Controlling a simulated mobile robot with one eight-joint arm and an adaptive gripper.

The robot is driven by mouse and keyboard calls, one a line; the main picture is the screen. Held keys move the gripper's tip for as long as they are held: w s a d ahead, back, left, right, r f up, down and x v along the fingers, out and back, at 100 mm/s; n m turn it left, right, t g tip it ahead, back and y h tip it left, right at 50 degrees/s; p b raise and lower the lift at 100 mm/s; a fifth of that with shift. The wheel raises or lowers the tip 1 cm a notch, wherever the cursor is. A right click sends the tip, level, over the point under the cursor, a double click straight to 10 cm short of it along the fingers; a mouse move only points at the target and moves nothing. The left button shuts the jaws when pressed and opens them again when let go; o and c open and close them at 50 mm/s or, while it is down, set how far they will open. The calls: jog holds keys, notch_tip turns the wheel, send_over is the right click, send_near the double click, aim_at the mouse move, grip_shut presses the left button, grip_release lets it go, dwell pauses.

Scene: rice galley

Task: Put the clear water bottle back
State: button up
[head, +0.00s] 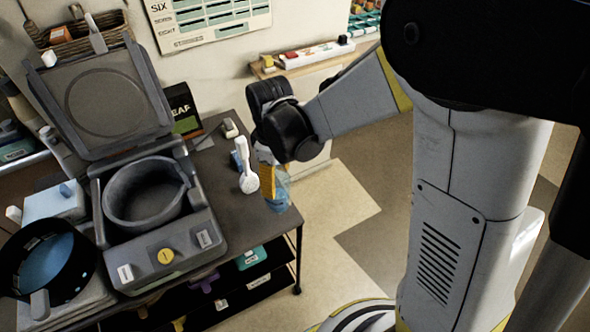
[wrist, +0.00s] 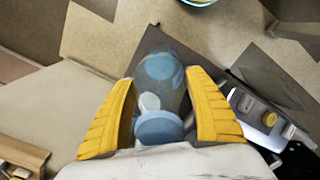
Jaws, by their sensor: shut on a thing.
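The clear water bottle (head: 280,194) is bluish and see-through, and shows at the right front corner of the dark counter (head: 232,205). In the wrist view the bottle (wrist: 160,70) lies between the yellow fingers, its blue cap near the palm. My gripper (head: 268,172) is shut on the bottle; in the wrist view my gripper (wrist: 160,82) has a finger on each side of it. The arm hides the bottle's top in the head view. I cannot tell whether its base touches the counter.
A white ladle-like utensil (head: 246,170) stands just left of the bottle. A large grey cooker (head: 150,240) with an open lid fills the counter's left. A dark box (head: 183,108) stands behind. Floor (head: 335,205) to the right is clear. A wall shelf (head: 310,58) holds small items.

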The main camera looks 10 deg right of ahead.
jog(key=shift+w+a+r+n, duration=0.1)
jog(key=shift+a+r+n, duration=0.1)
jog(key=shift+a+n, duration=0.15)
notch_tip(320, 180, down, 6)
jog(key=b, duration=0.5)
jog(key=shift+d+f+b, duration=0.1)
jog(key=shift+f+b, duration=0.45)
jog(key=shift+b, duration=0.05)
dwell(0.6)
jog(key=o, duration=1.5)
jog(key=shift+r, duration=0.1)
